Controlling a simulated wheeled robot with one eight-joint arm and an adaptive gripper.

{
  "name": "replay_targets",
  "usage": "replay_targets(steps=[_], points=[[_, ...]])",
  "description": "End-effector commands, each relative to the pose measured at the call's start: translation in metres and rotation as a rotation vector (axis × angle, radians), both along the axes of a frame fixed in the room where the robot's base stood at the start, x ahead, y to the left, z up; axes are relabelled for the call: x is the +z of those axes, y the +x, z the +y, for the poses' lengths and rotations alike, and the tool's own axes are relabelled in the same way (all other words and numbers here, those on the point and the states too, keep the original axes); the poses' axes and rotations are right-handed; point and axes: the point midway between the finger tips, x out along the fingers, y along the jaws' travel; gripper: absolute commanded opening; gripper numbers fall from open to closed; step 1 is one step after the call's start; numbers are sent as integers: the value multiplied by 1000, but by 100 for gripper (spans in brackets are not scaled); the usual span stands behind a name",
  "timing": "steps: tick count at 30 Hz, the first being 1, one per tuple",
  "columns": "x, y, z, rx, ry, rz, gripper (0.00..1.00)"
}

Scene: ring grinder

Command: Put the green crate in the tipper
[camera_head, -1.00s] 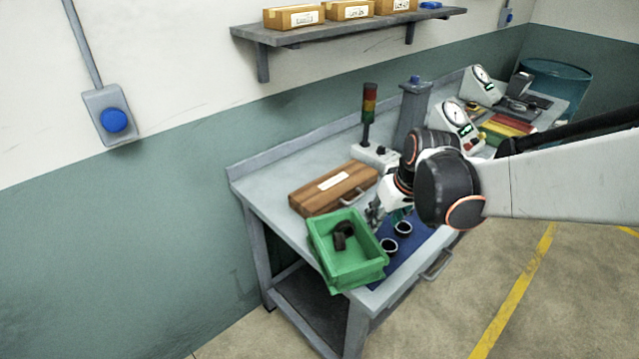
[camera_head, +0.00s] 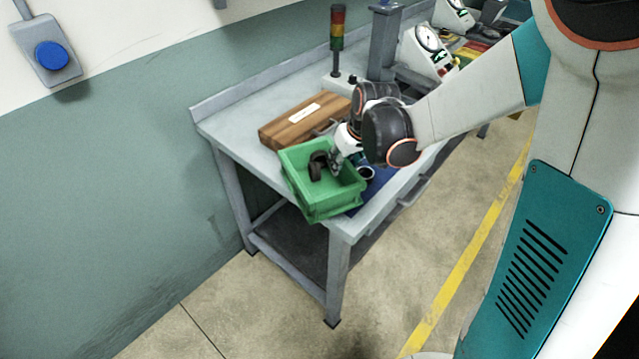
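The green crate (camera_head: 337,201) sits at the near left end of the workbench, partly over its front edge. It holds dark ring-shaped parts (camera_head: 318,166). My gripper (camera_head: 337,163) is at the crate's right upper rim, with its fingers low beside or over the wall. The fingers are small and partly lost against the crate, so whether they are open, shut or touching the rim is unclear. I cannot make out a tipper in this view.
A brown wooden case (camera_head: 300,122) lies just behind the crate. A ring (camera_head: 366,173) sits on the blue mat (camera_head: 378,185) right of it. A signal tower (camera_head: 337,40) and gauge unit (camera_head: 425,50) stand farther back. The floor in front is clear.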

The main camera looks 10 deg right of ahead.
Motion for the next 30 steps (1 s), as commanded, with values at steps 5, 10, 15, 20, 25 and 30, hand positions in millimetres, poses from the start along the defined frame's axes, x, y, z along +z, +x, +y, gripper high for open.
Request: replay_targets(steps=[5,10,15,20,25,30], points=[[-6,2,1,0,0,0,36],[-5,2,1,0,0,0,20],[-5,2,1,0,0,0,0],[-5,2,1,0,0,-1,0],[-4,2,1,0,0,0,0],[5,2,1,0,0,-1,0]])
